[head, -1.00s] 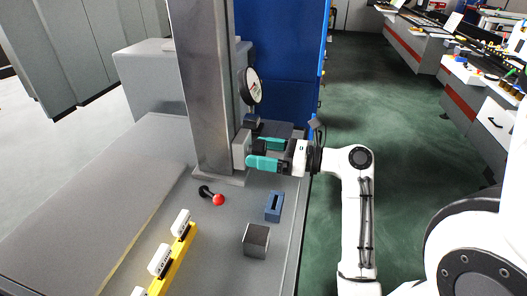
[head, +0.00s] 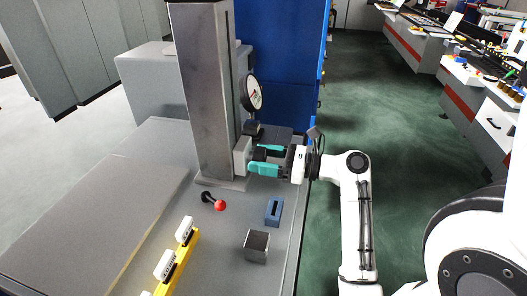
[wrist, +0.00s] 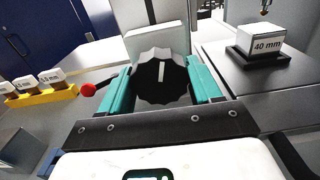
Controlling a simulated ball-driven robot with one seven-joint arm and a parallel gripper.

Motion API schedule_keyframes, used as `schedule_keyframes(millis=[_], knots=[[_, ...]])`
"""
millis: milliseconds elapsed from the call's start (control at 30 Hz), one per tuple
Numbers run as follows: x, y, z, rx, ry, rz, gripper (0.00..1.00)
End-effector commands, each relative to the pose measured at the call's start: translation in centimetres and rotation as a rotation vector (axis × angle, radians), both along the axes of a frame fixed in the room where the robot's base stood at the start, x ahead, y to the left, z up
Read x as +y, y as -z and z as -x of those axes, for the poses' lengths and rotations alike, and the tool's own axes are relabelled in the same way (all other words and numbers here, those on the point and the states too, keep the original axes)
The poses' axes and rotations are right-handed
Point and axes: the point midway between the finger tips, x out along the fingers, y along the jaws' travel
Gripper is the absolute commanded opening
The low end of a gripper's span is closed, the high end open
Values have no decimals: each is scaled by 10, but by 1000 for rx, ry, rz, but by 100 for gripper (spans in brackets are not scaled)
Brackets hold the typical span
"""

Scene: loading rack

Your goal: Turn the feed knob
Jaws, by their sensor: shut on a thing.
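The feed knob (wrist: 162,82) is black and fluted, with a white line that stands nearly upright in the wrist view. It sits on the face of a light grey housing (wrist: 158,39), which is fixed to the steel column (head: 208,95) in the head view. My gripper (head: 259,160) reaches the knob from the right in the head view. Its teal fingers lie on opposite sides of the knob and are shut on it. In the head view the fingers largely hide the knob.
A dial gauge (head: 252,93) is on the column above the housing. A red-ended lever (head: 220,205), a blue slotted block (head: 274,211), an open grey box (head: 257,246) and a yellow rack (head: 181,259) with white blocks are on the bench. A 40 mm block (wrist: 262,40) shows in the wrist view.

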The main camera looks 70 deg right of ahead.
Motion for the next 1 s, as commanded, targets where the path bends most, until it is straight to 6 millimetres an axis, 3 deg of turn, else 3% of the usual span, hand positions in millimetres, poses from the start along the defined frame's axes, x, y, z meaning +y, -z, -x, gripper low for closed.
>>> schedule_keyframes(millis=[467,500,700,1000], knots=[[0,-1,0,-8,1,50,33],[0,-1,0,-8,1,50,67],[0,0,0,-8,1,49,86],[-1,0,3,-7,2,49,87]])
